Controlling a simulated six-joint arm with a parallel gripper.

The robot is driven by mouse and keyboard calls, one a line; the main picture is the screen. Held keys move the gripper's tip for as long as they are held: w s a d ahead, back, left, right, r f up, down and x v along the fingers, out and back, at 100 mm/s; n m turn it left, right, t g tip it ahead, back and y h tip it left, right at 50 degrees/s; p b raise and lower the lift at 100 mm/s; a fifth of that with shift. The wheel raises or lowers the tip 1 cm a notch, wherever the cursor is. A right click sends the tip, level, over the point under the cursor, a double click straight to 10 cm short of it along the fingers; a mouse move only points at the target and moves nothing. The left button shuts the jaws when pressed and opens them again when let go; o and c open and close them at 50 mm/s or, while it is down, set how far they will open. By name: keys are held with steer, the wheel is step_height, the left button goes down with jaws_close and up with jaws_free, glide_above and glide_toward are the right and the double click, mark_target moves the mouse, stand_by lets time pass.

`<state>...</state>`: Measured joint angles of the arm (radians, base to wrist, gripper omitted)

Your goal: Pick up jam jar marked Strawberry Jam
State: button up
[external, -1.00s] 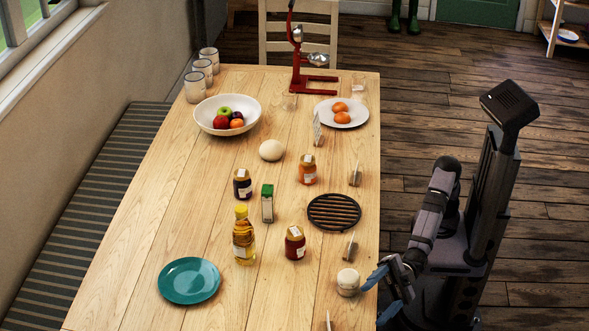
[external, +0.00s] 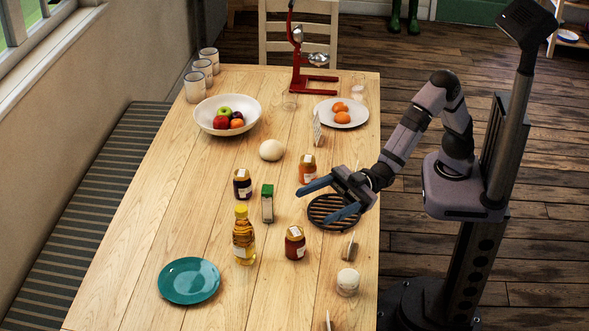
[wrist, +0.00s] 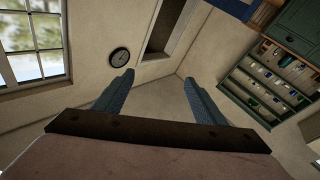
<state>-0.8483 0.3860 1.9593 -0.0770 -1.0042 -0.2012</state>
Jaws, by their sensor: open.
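Three jars with pale labels stand upright on the table: a deep red jar (external: 295,243) at the front, an orange jar (external: 307,167) behind, and a very dark jar (external: 242,184) to the left. Their lettering is too small to read, so I cannot confirm which says Strawberry Jam. My gripper (external: 312,206) is open and empty above the black round trivet (external: 318,211), with its blue fingers pointing left. One finger overlaps the lower edge of the orange jar in the external view. The wrist view shows both fingers (wrist: 159,76) spread apart, with no jar between them.
A teal plate (external: 188,280) lies front left. A fruit bowl (external: 206,126) and red press (external: 297,75) are farther back.

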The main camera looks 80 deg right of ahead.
steer(key=w+d+f+m+t+h, duration=0.1)
steer(key=d+f+m+h, duration=0.15)
steer(key=f, duration=0.25)
steer(key=w+d+f+m+h, duration=0.2)
steer(key=d+f+h, duration=0.15)
steer(key=f, duration=0.25)
steer(key=m+g+h, duration=0.1)
steer(key=m+h, duration=0.4)
glide_toward(295, 236)
step_height(295, 236, down, 3)
steer(key=w, duration=0.2)
steer(key=shift+n, duration=0.25)
steer(key=shift+w+d+p+x, duration=0.1)
steer(key=shift+d+p+x, duration=0.1)
steer(key=shift+x, duration=1.7)
steer(key=shift+w+d+p+x, duration=0.1)
steer(key=shift+d+x, duration=0.1)
steer(key=shift+x, duration=1.65)
steer(key=shift+r, duration=0.1)
steer(key=c, duration=1.4)
